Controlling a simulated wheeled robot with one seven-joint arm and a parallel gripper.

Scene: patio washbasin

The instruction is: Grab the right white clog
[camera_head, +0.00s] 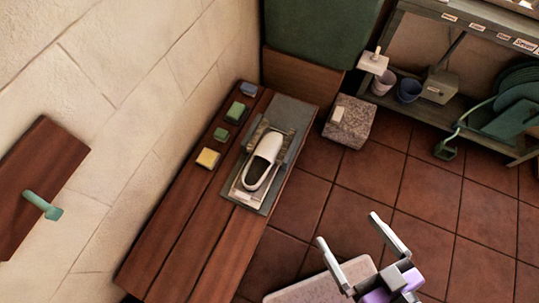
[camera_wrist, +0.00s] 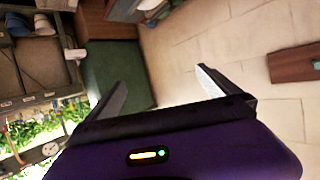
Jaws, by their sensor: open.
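One white clog (camera_head: 262,161) lies on a grey tray (camera_head: 246,197) on the wooden bench in the head view. Its dark opening faces up, and its closed end points to the upper right. I see no second clog. My gripper (camera_head: 349,230) is open and empty, over the floor to the lower right of the bench and apart from the clog. In the wrist view my gripper (camera_wrist: 160,77) has its two fingers spread with nothing between them. The clog cannot be made out in that view.
Yellow and green blocks (camera_head: 208,158) sit on the bench (camera_head: 183,235) left of the tray, against the stone wall. A stone block (camera_head: 348,122) stands on the tiled floor. A shelf (camera_head: 455,20) with buckets is at the upper right. The bench's near end is clear.

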